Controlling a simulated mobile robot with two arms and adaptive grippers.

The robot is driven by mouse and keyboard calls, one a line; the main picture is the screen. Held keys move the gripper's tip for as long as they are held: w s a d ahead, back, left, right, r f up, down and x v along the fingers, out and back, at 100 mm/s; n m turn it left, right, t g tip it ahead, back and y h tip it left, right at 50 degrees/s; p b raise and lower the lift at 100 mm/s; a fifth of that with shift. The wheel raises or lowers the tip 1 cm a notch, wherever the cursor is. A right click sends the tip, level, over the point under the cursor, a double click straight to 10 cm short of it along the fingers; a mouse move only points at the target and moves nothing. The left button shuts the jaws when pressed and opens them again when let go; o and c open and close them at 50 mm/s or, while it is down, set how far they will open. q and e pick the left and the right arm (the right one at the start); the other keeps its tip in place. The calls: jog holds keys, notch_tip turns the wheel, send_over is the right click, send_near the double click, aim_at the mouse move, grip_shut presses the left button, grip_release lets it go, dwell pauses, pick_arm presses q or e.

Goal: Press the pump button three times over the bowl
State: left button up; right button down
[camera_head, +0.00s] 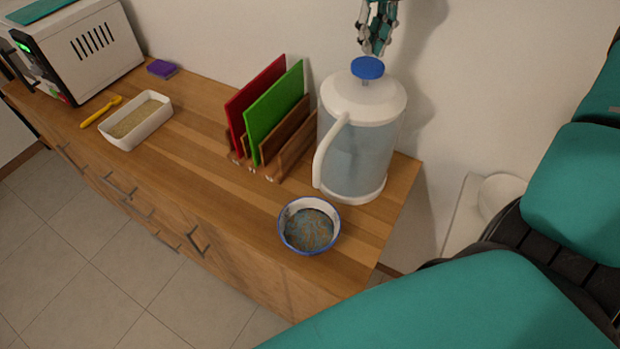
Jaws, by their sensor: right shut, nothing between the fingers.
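A large clear jug-like pump dispenser (355,150) with a white lid and white side handle stands upright near the right end of the wooden counter. Its round blue pump button (367,67) sits on top of the lid. A small white bowl with a blue rim (309,226) stands in front of the dispenser, near the counter's front edge; its inside looks bluish and brown. My right gripper (374,50) is shut and empty, pointing down just above the blue button. I cannot tell if its fingertips touch the button. My left gripper is not in view.
A rack (290,148) with a red board (256,95) and a green board (275,112) stands left of the dispenser. Further left are a white dish (136,120), a yellow utensil (101,111), a purple sponge (162,69) and a toaster oven (84,50).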

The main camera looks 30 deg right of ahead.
jog(key=shift+r+p, duration=1.85)
jog(key=shift+r, duration=1.1)
jog(key=shift+r, duration=0.1)
